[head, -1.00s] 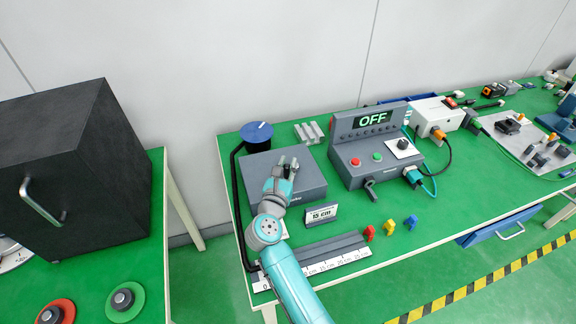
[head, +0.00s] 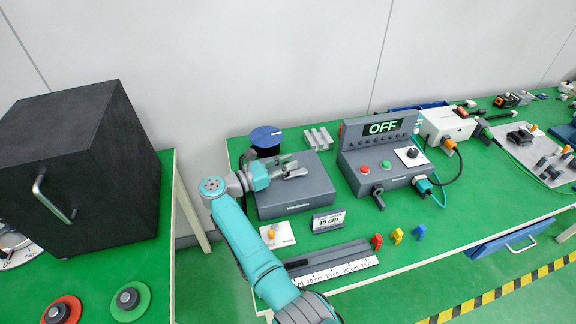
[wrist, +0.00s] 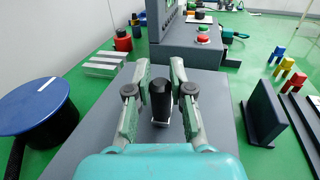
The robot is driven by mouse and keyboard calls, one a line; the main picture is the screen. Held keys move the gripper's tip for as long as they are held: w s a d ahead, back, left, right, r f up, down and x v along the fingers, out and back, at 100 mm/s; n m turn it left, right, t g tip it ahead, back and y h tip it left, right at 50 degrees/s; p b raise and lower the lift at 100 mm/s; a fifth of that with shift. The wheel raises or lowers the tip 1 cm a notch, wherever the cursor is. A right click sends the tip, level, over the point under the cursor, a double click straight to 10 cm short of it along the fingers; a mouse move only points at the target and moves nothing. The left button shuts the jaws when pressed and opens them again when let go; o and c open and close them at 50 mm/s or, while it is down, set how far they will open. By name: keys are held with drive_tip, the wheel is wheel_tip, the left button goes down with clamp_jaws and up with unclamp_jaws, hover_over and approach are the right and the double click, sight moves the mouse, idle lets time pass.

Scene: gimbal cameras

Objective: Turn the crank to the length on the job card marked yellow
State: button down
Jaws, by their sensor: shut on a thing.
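My gripper (head: 292,168) is over the dark grey box (head: 302,196) beside the blue reel (head: 264,137). In the wrist view its fingers (wrist: 160,100) are shut around an upright black handle (wrist: 160,92), which looks like the crank's grip. The crank arm is mostly hidden. A small sign reading "15 cm" (head: 328,221) stands in front of the box. A white card (head: 285,238) with an orange-yellow dot lies left of it; its print is too small to read.
A ruler strip (head: 340,270) lies at the front edge. Red (head: 376,241), yellow (head: 397,236) and blue (head: 420,231) pieces stand right of it. The control box (head: 392,165) with an "OFF" display is right of the grey box. Metal bars (head: 319,138) lie behind.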

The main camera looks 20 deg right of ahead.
drive_tip(key=shift+w+m+g+h, duration=0.2)
drive_tip(key=shift+m+g, duration=0.25)
drive_tip(key=shift+g, duration=0.3)
drive_tip(key=shift+w+m+g+h, duration=0.1)
drive_tip(key=shift+w+m+g, duration=0.3)
drive_tip(key=shift+g, duration=0.35)
drive_tip(key=shift+w+d+m+g, duration=0.1)
drive_tip(key=shift+m+g, duration=0.55)
drive_tip(key=shift+g, duration=0.15)
drive_tip(key=c, duration=1)
unclamp_jaws()
wheel_tip(320, 180, up, 10)
drive_tip(key=shift+f, duration=0.1)
